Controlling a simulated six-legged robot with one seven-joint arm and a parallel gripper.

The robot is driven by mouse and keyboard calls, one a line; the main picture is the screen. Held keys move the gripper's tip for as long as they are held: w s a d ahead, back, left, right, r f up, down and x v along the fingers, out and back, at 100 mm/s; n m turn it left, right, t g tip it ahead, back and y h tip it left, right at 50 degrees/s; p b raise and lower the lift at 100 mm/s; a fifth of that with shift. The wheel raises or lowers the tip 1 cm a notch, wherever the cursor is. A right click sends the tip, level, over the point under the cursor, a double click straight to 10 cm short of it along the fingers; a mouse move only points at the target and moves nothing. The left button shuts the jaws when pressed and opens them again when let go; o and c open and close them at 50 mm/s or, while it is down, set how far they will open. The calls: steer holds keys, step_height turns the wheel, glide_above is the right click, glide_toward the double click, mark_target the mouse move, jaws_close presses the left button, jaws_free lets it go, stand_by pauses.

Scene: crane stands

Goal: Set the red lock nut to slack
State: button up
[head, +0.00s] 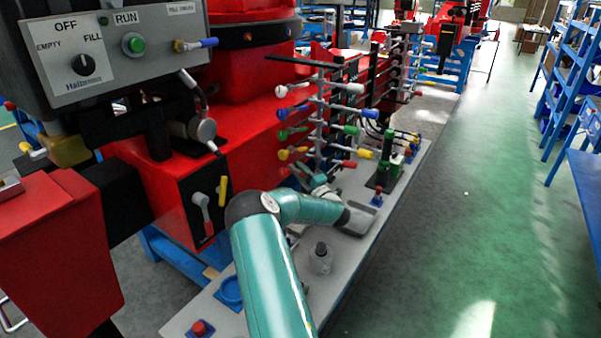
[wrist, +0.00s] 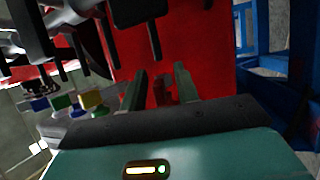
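A column of coloured levers stands on the grey deck in the head view, with a white, blue, green, yellow and red lever (head: 349,164) on its right. Matching coloured ends stick out on its left; the lowest, red one (head: 284,172) may be the red lock nut. My gripper (head: 303,175) is low at the column, partly hidden by it. In the wrist view my gripper (wrist: 160,84) is open, its two fingers apart. A small dark red piece (wrist: 161,93) shows between them, perhaps the nut. I cannot tell whether they touch it, nor its setting.
A grey control box (head: 105,50) with a dial and green button is at upper left. A red machine body (head: 235,140) stands behind the levers. A green post (head: 388,150) is right of the column. A grey cylinder (head: 320,260) stands on the deck. The green floor at right is open.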

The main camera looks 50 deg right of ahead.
steer(key=shift+w+r, duration=0.1)
steer(key=shift+w, duration=0.15)
jaws_close()
